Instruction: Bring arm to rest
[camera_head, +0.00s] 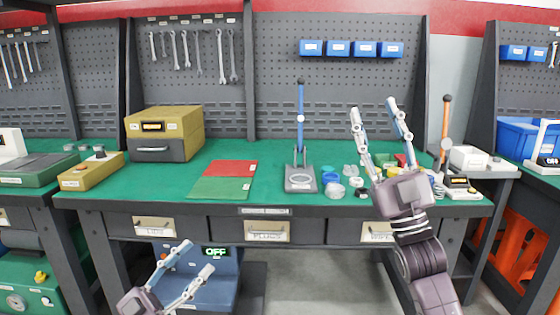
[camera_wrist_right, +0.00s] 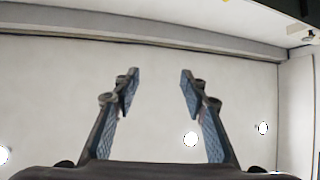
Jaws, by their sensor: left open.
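My right gripper (camera_head: 377,108) is raised in front of the right part of the green workbench (camera_head: 230,152), its fingers pointing up. Its fingers are spread and empty, and it hides part of the small items behind it. In the right wrist view the same gripper (camera_wrist_right: 158,80) shows two parted fingers with nothing between them, against a pale ceiling.
On the bench are a yellow box device (camera_head: 165,122), a red and green mat (camera_head: 222,187), a blue-post stand (camera_head: 300,178) and several small rings and caps (camera_head: 335,189). A blue unit reading OFF (camera_head: 225,270) stands under the bench.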

